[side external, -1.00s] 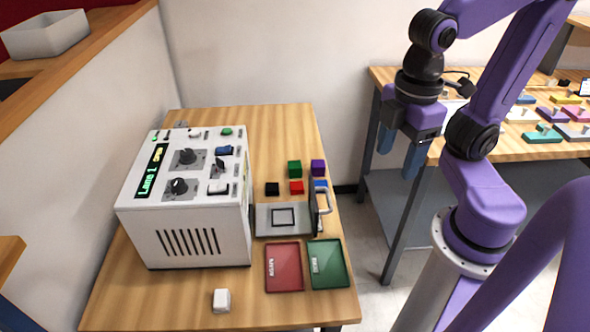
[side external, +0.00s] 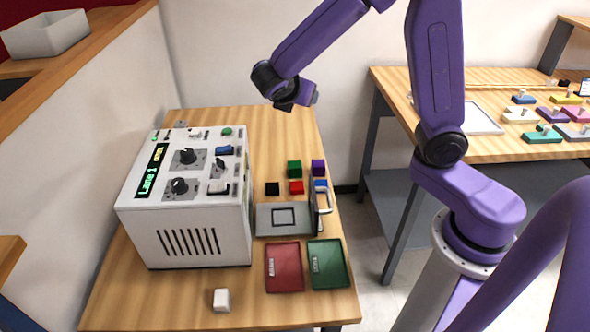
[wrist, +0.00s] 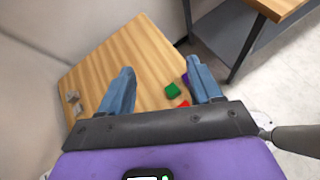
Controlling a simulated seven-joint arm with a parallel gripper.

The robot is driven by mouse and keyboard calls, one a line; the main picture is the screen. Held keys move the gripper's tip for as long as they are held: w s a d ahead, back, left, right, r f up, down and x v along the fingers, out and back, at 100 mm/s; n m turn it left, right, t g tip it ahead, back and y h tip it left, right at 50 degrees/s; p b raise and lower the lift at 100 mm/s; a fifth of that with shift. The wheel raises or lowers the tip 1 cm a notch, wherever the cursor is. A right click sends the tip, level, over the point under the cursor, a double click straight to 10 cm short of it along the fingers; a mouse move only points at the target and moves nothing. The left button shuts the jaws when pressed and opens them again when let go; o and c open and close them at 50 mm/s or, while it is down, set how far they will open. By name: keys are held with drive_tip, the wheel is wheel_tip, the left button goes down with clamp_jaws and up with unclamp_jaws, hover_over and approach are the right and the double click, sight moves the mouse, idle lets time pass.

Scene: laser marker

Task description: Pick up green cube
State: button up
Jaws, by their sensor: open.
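The green cube (side external: 294,168) sits on the wooden table (side external: 262,130), right of the white machine, in the back row of a group of cubes. In the wrist view the green cube (wrist: 172,90) lies below and between my open blue fingers, nearer the right one. My gripper (wrist: 160,75) is open and empty. In the side view the end of my arm is over the back of the table, above and behind the cubes; its fingers are hidden there.
A purple cube (side external: 318,167) stands right of the green one. A red cube (side external: 296,187) and a black cube (side external: 272,188) lie in front. The white machine (side external: 190,200) is on the left. A red tray (side external: 284,268) and a green tray (side external: 328,264) lie at the front.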

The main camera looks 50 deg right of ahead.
drive_tip(key=w+n+h, duration=0.2)
drive_tip(key=w, duration=0.2)
approach(294, 165)
drive_tip(key=shift+t, duration=0.4)
drive_tip(key=x, duration=0.4)
drive_tip(key=shift+s+d, duration=0.1)
drive_tip(key=shift+s, duration=0.15)
drive_tip(key=shift+x, duration=2.55)
drive_tip(key=shift+f, duration=0.1)
drive_tip(key=shift+c, duration=0.4)
drive_tip(key=c, duration=0.8)
